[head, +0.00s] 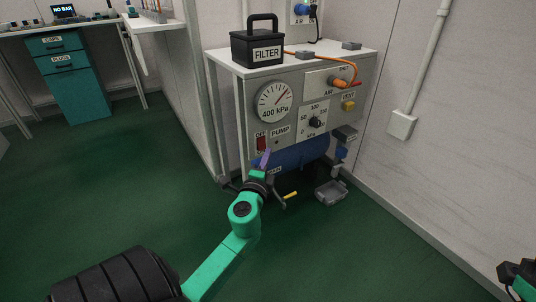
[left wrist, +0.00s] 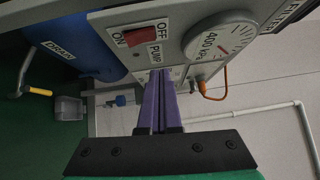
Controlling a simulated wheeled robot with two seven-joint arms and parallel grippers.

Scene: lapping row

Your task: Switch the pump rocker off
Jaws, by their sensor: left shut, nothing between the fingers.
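The pump rocker (head: 261,143) is a red switch on the grey panel, left of the PUMP label and below the OFF label. In the left wrist view the red rocker (left wrist: 139,37) lies between the ON and OFF labels. Which side is pressed in, I cannot tell. My left gripper (head: 265,158) is shut and empty, just below the rocker in the head view. Its purple fingertips (left wrist: 158,72) point at the panel close to the PUMP label, and they look apart from the rocker. Part of my right arm (head: 520,278) shows at the right edge; its fingers are not clear.
The panel carries a pressure gauge (head: 273,102), a selector knob (head: 316,123) and a yellow vent button (head: 348,105). A black FILTER box (head: 257,48) stands on top. Open green floor lies left.

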